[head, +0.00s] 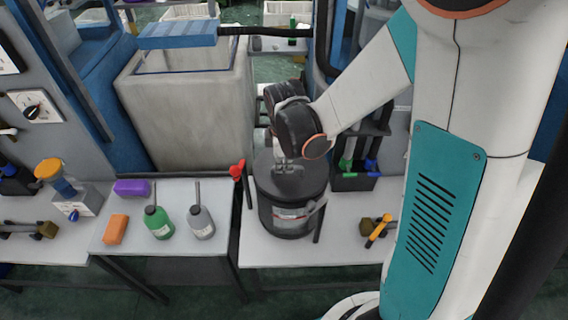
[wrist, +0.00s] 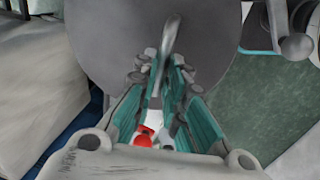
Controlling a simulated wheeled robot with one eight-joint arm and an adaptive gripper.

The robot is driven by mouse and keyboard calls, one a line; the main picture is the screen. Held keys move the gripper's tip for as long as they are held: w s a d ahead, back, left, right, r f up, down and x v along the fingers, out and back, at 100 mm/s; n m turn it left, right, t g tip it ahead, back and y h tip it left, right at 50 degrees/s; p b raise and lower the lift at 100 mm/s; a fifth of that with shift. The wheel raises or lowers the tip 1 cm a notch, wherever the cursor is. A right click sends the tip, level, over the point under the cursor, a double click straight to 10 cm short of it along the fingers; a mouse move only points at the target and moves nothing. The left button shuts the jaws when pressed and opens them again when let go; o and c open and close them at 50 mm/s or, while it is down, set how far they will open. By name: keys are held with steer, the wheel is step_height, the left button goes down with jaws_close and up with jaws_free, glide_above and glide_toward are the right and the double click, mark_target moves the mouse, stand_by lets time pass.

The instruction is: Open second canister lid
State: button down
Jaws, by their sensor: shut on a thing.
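A dark grey canister (head: 290,215) with a pale label stands upright on the white table, near the middle of the head view. Its round grey lid (head: 312,180) is on top, and I see no clear gap between lid and canister. My gripper (head: 286,168) is above the lid, pointing down at its handle. In the wrist view the lid (wrist: 110,30) fills the upper middle, and my gripper (wrist: 162,68) is shut on its thin metal handle (wrist: 171,35). The fingers hide part of the handle. No other canister of this kind is clear.
A red knob (head: 237,170) is close beside the canister. A black holder (head: 355,180) and an orange-handled tool (head: 379,230) are to the right.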

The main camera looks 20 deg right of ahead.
steer(key=shift+w+r, duration=0.25)
steer(key=shift+r, duration=0.2)
steer(key=w+d+r+g+p, duration=0.1)
steer(key=w+d+r+p, duration=0.25)
steer(key=w+r, duration=0.45)
steer(key=w+d, duration=0.3)
steer(key=w, duration=0.8)
steer(key=shift+w+d, duration=0.3)
steer(key=shift+w, duration=0.05)
steer(key=c, duration=2)
jaws_free()
steer(key=shift+w+f, duration=0.2)
steer(key=shift+w, duration=0.05)
steer(key=shift+o, duration=0.2)
steer(key=shift+w+d+r, duration=0.1)
steer(key=shift+w+r, duration=0.2)
steer(key=shift+w, duration=0.35)
steer(key=o, duration=0.3)
steer(key=shift+w+d+r, duration=0.1)
steer(key=shift+w+d, duration=0.1)
steer(key=shift+w, duration=0.3)
steer(key=shift+w+d+r, duration=0.1)
steer(key=shift+w+d, duration=0.05)
steer(key=shift+w, duration=0.35)
steer(key=w+d+p, duration=0.2)
steer(key=w, duration=0.4)
steer(key=w+d+r+p, duration=0.1)
steer(key=w+d+p, duration=0.1)
steer(key=w, duration=0.5)
steer(key=shift+r, duration=0.25)
